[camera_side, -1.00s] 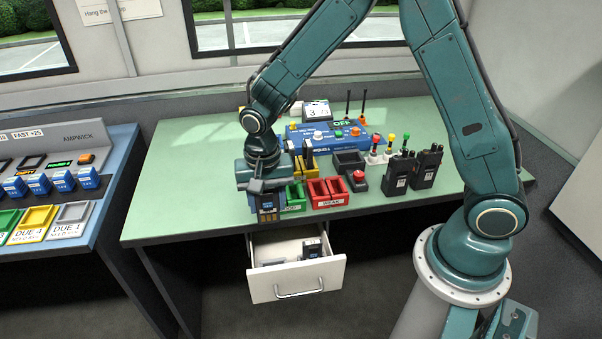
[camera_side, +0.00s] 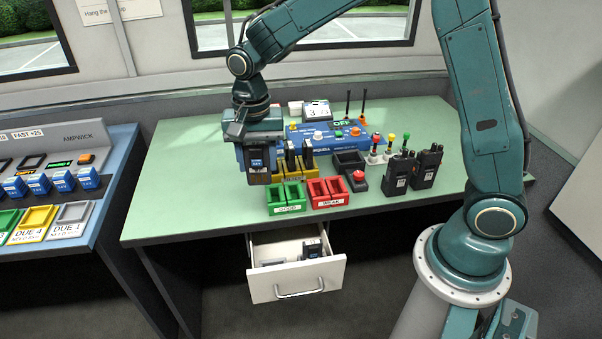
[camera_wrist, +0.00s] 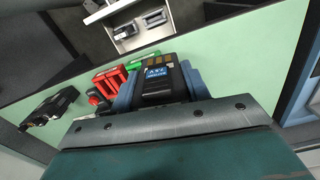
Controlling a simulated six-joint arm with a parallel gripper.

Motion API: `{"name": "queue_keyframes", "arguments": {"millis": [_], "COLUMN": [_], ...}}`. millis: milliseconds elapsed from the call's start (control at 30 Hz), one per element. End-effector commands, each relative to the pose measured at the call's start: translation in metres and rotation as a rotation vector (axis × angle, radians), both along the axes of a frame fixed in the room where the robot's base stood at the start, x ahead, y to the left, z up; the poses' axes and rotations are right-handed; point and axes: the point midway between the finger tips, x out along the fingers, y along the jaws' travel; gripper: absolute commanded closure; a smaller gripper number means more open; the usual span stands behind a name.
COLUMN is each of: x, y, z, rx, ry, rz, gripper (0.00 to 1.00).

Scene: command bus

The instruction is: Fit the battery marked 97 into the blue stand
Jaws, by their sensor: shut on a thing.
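My gripper (camera_side: 257,174) is shut on a dark battery with a blue label (camera_side: 256,160) and holds it upright, apparently above the green tabletop, left of the yellow stand (camera_side: 288,175). In the wrist view the battery (camera_wrist: 161,82) sits between blue fingers, its metal contacts facing outward; I cannot read its number for certain. I cannot clearly pick out a blue stand; my gripper hides part of the bench behind it. A blue tester unit (camera_side: 325,137) with knobs and buttons stands behind the yellow stand.
Dark batteries stand in the yellow stand. Green (camera_side: 286,197) and red (camera_side: 328,192) trays line the front, with a black holder (camera_side: 349,163) and radios (camera_side: 398,174) to the right. An open drawer (camera_side: 297,276) holds batteries. The tabletop's left side is clear.

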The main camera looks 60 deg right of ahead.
Motion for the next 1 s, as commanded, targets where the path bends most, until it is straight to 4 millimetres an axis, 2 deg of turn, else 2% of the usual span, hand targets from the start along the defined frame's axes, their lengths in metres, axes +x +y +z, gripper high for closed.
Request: {"name": "queue_keyframes", "arguments": {"millis": [233,367,700,1000], "x": [0.034,0.059,0.116,0.151], "y": [-0.021,-0.04,-0.101,-0.165], "z": [0.002,0.004,0.006,0.004], "rx": [0.0,0.0,0.001,0.0], "ry": [0.0,-0.001,-0.001,-0.002], "rz": [-0.161,-0.288,-0.639,-0.949], "gripper": [0.79,0.79,0.79,0.79]}}
